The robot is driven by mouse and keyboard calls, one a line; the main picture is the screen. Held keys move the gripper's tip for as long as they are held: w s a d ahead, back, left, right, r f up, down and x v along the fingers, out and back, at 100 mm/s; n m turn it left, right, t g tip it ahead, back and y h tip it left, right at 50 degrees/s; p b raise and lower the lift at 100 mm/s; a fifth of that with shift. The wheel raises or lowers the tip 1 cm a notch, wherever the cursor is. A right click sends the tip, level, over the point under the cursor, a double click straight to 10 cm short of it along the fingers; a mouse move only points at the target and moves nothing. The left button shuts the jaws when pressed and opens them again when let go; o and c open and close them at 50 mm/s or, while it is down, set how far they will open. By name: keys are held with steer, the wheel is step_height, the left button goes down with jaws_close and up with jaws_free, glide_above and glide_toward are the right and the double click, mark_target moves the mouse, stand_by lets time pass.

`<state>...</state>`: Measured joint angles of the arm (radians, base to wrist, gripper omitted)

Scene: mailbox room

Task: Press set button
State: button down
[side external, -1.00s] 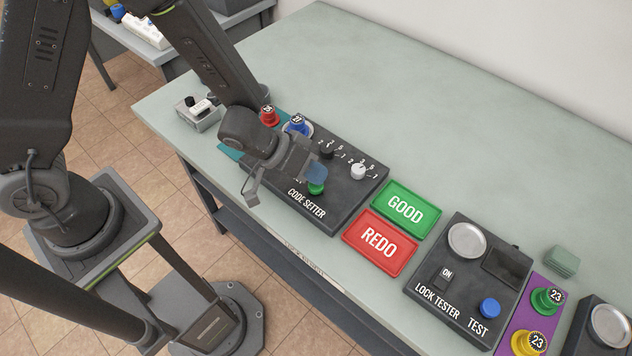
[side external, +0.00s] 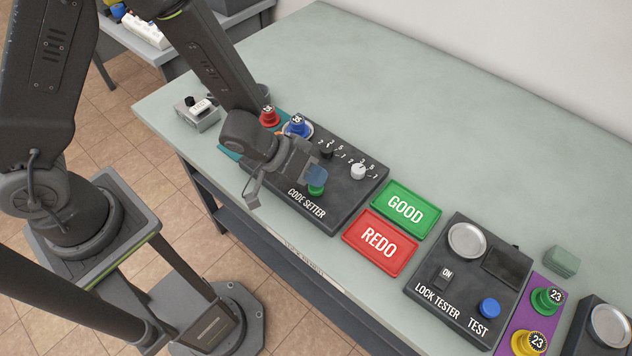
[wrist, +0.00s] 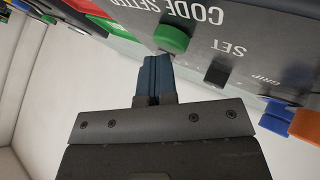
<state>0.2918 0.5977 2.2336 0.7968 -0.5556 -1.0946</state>
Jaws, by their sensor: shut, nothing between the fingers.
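The green set button (side external: 316,190) stands on the dark code setter box (side external: 345,205), above its "CODE SETTER" lettering. It also shows in the wrist view (wrist: 171,38), near the word "SET". My gripper (side external: 317,176) is shut and empty, its blue fingertips together right at the button. In the wrist view the fingertips (wrist: 151,62) are just below the button in the picture. I cannot tell whether they touch it. My gripper hides part of the box's left side.
A red lock piece (side external: 269,117) and a blue one (side external: 297,126) stand at the box's far end. A black knob (side external: 327,152) and a white knob (side external: 358,172) are close by. Green GOOD (side external: 405,209) and red REDO (side external: 379,242) trays and the lock tester (side external: 466,285) lie to the right.

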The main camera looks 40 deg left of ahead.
steer(key=shift+r, duration=0.9)
steer(key=shift+r, duration=0.1)
steer(key=shift+r, duration=2.45)
steer(key=shift+a, duration=0.1)
